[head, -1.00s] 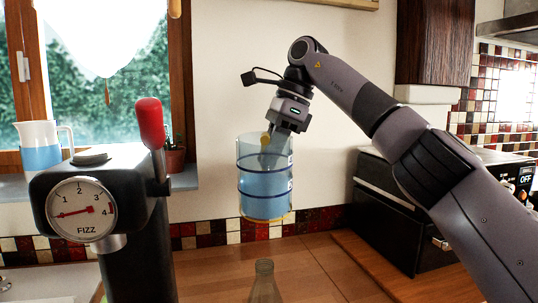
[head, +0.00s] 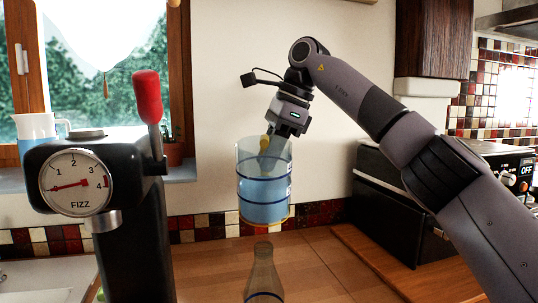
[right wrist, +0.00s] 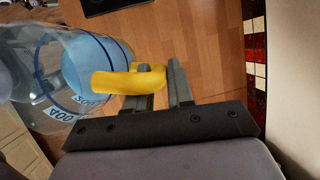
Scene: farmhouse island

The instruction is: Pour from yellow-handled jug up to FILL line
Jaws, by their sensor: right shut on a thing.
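The clear jug (head: 264,205) hangs roughly upright in the air in the middle of the head view, part full of blue liquid. It has dark bands and a yellow handle (head: 264,143). My right gripper (head: 272,150) is shut on this handle, which also shows in the right wrist view (right wrist: 128,80) between the fingers (right wrist: 163,88). A clear narrow-necked bottle (head: 263,272) stands on the wooden counter, lower in the picture than the jug. A dark line crosses it near the bottom edge; no FILL lettering is readable. No stream shows. My left gripper is out of view.
A black dispenser with a FIZZ dial (head: 77,182) and red lever (head: 148,97) stands at left. A black oven (head: 400,210) stands at right. The wooden counter (head: 215,265) around the bottle looks clear.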

